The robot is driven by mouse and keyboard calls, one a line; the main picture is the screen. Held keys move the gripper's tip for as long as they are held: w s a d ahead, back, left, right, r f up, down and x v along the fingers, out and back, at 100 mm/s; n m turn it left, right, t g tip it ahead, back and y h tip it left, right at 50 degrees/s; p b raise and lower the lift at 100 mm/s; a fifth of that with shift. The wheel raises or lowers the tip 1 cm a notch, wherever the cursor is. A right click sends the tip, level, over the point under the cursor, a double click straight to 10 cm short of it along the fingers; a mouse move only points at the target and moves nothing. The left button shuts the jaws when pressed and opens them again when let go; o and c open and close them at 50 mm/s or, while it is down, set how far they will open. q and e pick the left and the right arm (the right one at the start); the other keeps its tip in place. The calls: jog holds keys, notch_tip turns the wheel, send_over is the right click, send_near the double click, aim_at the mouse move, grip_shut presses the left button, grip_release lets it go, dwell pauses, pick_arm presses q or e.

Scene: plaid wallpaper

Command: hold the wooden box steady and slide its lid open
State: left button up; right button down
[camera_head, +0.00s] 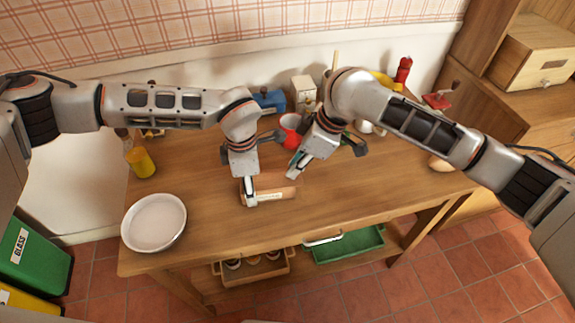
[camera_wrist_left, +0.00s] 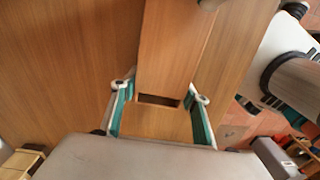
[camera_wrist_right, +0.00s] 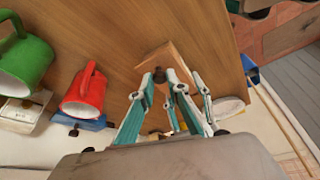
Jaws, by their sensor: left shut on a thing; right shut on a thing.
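The wooden box (camera_head: 280,195) is on the table near its middle. My left gripper (camera_head: 250,192) is shut on the box at its left end. In the left wrist view the box (camera_wrist_left: 165,55) lies between the two fingers (camera_wrist_left: 163,92), and a dark opening shows at its near end. In the right wrist view the knob (camera_wrist_right: 160,75) sits between the fingertips (camera_wrist_right: 162,82), over the wooden top. The lid's exact edge is hard to make out.
A white bowl (camera_head: 154,222) and a yellow cup (camera_head: 140,162) stand on the left of the table. A red mug (camera_head: 290,128) is behind the grippers; a green mug (camera_wrist_right: 25,60) shows in the right wrist view. The table (camera_head: 350,205) is clear to the right front.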

jog(key=w+d, duration=0.1)
jog(key=d, duration=0.6)
jog(key=shift+w+d, duration=0.2)
jog(key=shift+w, duration=0.2)
jog(key=c, duration=1.9)
grip_release()
jog(key=v, duration=1.2)
jog(key=shift+s, duration=0.1)
